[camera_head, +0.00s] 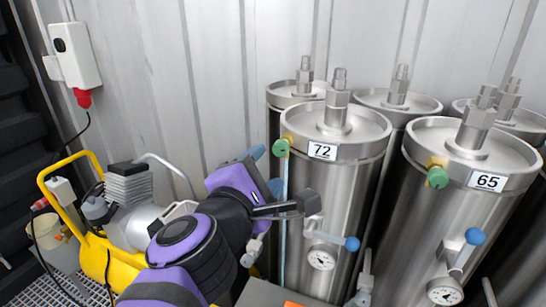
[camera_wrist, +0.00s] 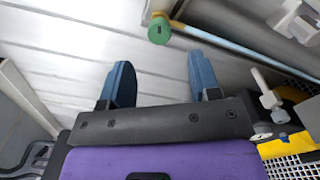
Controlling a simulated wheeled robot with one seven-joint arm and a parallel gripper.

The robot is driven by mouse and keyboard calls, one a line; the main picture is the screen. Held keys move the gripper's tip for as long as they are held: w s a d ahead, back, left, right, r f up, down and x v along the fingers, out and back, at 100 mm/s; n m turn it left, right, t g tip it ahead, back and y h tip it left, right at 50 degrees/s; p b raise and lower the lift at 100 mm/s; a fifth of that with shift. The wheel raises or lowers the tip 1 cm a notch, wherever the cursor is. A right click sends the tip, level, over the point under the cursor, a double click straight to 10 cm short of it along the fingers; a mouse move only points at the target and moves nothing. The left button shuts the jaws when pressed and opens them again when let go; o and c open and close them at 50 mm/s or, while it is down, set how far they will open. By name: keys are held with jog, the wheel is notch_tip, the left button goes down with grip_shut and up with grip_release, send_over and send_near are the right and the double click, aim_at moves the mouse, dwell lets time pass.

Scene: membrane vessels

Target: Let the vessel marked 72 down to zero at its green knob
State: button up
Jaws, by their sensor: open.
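The vessel marked 72 (camera_head: 335,180) is a steel cylinder with a flat lid, standing upright in the front row. Its green knob (camera_head: 281,147) sits on a brass fitting at the lid's left edge. A green knob also shows in the wrist view (camera_wrist: 159,31), past my fingertips and roughly between their lines, not touched. Its gauge (camera_head: 321,258) is low on the front, and the needle is too small to read. My gripper (camera_head: 266,170) is open and empty, left of the vessel near the knob. Its blue fingers show apart in the wrist view (camera_wrist: 160,75).
A vessel marked 65 (camera_head: 440,220) with its own green knob (camera_head: 437,177) stands to the right. More vessels stand behind. A blue-handled valve (camera_head: 352,243) juts from vessel 72. A yellow-framed compressor (camera_head: 125,220) is at left, under a wall socket (camera_head: 75,55).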

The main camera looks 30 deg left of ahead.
jog(key=shift+s+d, duration=0.2)
jog(key=shift+s, duration=1.5)
